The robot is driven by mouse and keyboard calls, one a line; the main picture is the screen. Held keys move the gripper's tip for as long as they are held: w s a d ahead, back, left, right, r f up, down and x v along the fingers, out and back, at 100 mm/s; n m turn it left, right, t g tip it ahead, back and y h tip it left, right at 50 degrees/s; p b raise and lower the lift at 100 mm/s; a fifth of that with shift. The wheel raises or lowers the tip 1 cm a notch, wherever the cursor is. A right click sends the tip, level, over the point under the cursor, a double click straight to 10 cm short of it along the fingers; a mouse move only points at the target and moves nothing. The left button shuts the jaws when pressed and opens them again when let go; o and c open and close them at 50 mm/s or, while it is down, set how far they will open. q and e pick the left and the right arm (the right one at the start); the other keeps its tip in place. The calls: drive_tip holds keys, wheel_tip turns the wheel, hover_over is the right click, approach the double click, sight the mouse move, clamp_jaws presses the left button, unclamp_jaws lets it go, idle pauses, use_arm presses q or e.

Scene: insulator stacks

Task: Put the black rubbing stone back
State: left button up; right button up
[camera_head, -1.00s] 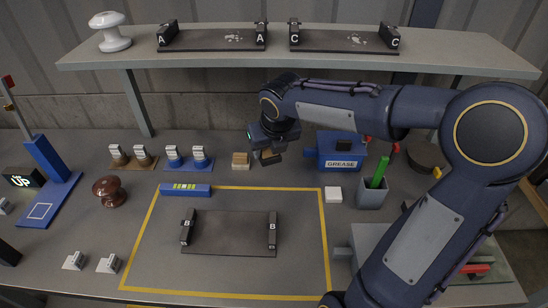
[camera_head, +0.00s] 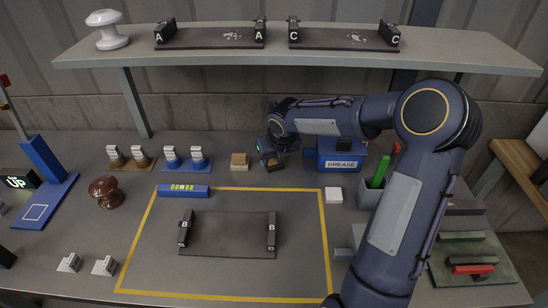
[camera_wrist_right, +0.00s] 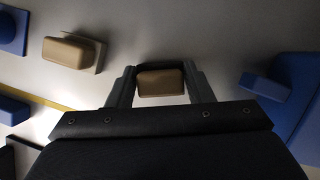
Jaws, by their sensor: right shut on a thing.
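My right gripper (camera_head: 273,164) is low over the back middle of the bench, between the tan block and the blue grease box. In the right wrist view my right gripper (camera_wrist_right: 160,84) is shut on a small rounded block, the rubbing stone (camera_wrist_right: 160,83), one finger on each side. The stone looks brown there; in the head view the part between the fingers is dark and small. I cannot tell whether the stone touches the bench. A tan block (camera_head: 240,160) on a pale base stands just left of the gripper; it also shows in the right wrist view (camera_wrist_right: 68,52). My left gripper is not in view.
The blue grease box (camera_head: 341,153) stands close on the right, with a grey cup (camera_head: 370,194) holding green and red sticks beyond. A white block (camera_head: 333,195), a blue level (camera_head: 183,191) and rack B (camera_head: 228,235) lie in front. A shelf (camera_head: 290,58) overhangs behind.

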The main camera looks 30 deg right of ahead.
drive_tip(key=o, duration=1.2)
drive_tip(key=shift+f, duration=0.1)
drive_tip(key=shift+c, duration=0.2)
